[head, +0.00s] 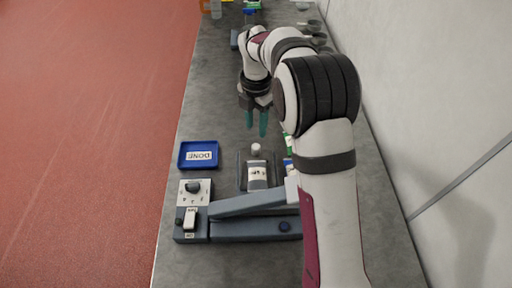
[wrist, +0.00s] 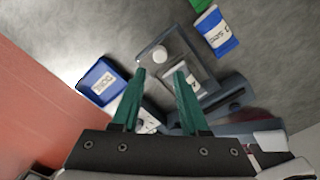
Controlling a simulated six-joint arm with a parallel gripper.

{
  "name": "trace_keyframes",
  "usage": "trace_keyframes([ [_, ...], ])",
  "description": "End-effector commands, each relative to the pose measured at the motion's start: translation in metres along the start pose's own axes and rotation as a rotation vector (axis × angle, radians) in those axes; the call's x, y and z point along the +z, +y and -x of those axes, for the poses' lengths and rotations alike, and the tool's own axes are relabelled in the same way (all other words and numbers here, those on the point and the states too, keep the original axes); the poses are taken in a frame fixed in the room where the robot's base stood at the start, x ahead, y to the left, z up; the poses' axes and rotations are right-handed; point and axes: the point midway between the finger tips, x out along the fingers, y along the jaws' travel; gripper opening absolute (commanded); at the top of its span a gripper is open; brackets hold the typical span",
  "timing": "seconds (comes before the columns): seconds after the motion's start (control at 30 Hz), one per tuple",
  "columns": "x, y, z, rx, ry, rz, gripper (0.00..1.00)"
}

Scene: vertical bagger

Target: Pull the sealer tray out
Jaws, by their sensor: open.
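The sealer tray (head: 241,176) is a dark grey plate on the bench at the far side of the sealer (head: 255,230). It carries a grey piece with a white label (head: 257,174), and a round white knob (head: 256,148) stands at its far end. In the wrist view the knob (wrist: 159,53) shows between and beyond my fingertips, with the tray (wrist: 199,62) stretching to the lower right. My gripper (head: 256,130) has green fingers, open and empty, pointing down above the bench just beyond the knob. It appears apart from the knob.
A blue tray marked DONE (head: 199,155) lies to the left. The sealer's control box (head: 194,190) has a dial and a rocker switch. A blue-and-white packet (wrist: 222,38) and a green one (wrist: 200,4) lie right of the tray. Bare bench lies beyond the knob.

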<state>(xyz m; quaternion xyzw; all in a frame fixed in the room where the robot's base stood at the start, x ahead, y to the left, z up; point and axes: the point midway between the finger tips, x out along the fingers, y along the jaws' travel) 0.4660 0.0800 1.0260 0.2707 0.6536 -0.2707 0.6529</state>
Motion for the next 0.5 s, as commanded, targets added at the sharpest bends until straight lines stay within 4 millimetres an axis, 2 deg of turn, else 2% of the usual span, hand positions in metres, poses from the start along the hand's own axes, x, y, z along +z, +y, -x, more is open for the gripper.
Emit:
trace_keyframes([
  [0.03,0.000,-0.001,-0.015,-0.004,0.002,0.001,0.44],
  [0.2,0.000,-0.001,-0.059,-0.003,0.002,0.000,0.44],
  [0.4,0.000,0.000,-0.089,-0.001,0.000,0.000,0.44],
  [0.5,0.000,0.000,-0.095,0.000,-0.001,0.000,0.44],
])
